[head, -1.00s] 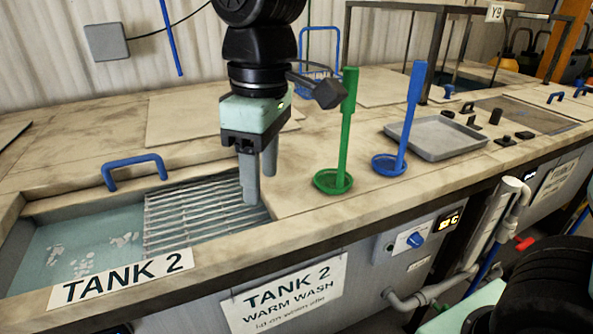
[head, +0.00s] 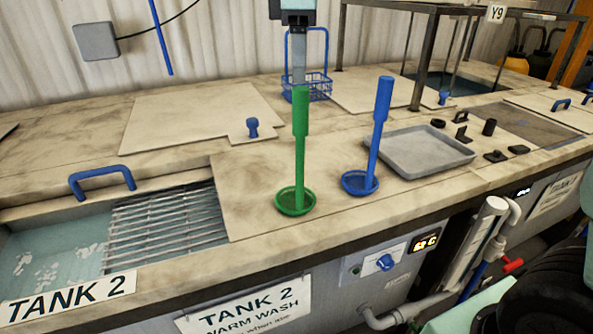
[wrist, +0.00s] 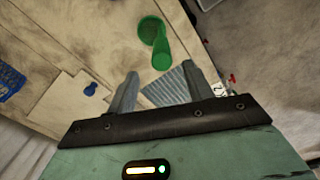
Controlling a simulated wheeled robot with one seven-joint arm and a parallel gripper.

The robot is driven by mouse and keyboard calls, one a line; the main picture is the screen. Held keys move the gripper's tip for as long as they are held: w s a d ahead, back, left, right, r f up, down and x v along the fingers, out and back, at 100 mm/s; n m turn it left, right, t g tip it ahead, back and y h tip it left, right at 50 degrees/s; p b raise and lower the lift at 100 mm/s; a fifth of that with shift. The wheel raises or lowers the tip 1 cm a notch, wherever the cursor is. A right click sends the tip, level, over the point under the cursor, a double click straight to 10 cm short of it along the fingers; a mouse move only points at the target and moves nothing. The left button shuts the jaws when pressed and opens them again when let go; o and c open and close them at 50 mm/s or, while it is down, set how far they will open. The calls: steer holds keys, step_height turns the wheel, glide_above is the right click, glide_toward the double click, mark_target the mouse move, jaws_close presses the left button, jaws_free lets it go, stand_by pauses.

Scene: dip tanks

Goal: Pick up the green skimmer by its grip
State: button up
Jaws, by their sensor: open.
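The green skimmer (head: 300,150) stands upright on the bench top right of the tank 2 opening, its round dish down and its thicker grip at the top. In the wrist view the green skimmer (wrist: 156,42) shows beyond the fingertips, roughly between their lines. My gripper (head: 299,80) is at the top of the head view, fingers pointing down, lined up above the grip in the picture; their true distance is unclear. In the wrist view my gripper (wrist: 160,70) is open with nothing between its fingers.
A blue skimmer (head: 380,120) stands close on the right, with a grey tray (head: 420,150) beyond it. A blue wire basket (head: 318,88) is behind. Tank 2 (head: 60,250) is open at left, with a metal grating (head: 165,225). A blue knob (head: 252,127) sits behind left.

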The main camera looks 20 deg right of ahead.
mark_target(299, 87)
step_height(299, 87, down, 5)
steer(key=shift+r+p, duration=0.2)
steer(key=shift+p, duration=0.2)
steer(key=shift+s+a+f+p, duration=0.15)
steer(key=shift+f+p, duration=1)
steer(key=shift+f, duration=1.5)
jaws_close()
